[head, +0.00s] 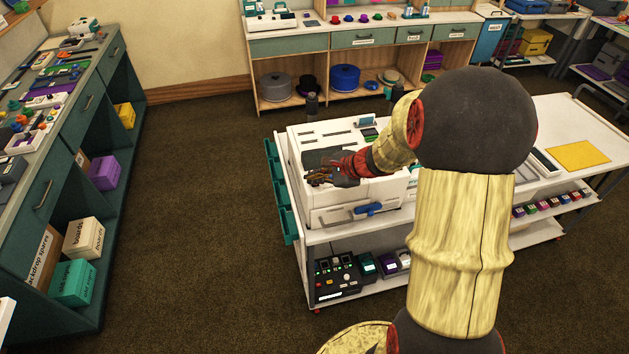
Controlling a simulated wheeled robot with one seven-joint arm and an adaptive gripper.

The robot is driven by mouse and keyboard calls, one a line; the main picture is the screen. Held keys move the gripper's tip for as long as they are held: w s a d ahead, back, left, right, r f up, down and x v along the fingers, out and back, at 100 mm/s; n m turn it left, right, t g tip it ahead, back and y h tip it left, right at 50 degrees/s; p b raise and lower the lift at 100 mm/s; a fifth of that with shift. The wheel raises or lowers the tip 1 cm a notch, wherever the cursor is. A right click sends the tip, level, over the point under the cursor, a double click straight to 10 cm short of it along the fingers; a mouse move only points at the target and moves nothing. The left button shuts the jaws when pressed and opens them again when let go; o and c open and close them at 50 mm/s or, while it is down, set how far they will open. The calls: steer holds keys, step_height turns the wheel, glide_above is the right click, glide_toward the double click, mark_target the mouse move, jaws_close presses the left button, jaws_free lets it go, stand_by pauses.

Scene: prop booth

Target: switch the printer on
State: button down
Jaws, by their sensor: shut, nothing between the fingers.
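The printer appears to be the large white boxy machine (315,141) on the left end of a white wheeled table. It has dark slots on top, a small raised screen (366,120) at its back right and a blue handle (368,208) low on its front. My gripper (312,179) is shut and empty, over the left part of the machine's top near the front edge. I cannot tell whether it touches the machine. No power switch can be made out. My arm and gripper hide part of the top and right side.
The white table (555,115) carries a yellow sheet (578,155) at right. Its lower shelf holds a black control box (337,278) with lit buttons. A green rack (280,190) hangs on its left end. Open carpet lies to the left, before a green counter (85,115).

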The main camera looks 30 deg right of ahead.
mark_target(314, 188)
stand_by(0.4)
steer(key=shift+s+f+b, duration=0.1)
steer(key=shift+f+b, duration=0.35)
steer(key=shift+b, duration=0.15)
steer(key=shift+r, duration=0.4)
step_height(314, 188, up, 6)
steer(key=p, duration=0.4)
stand_by(0.4)
stand_by(0.3)
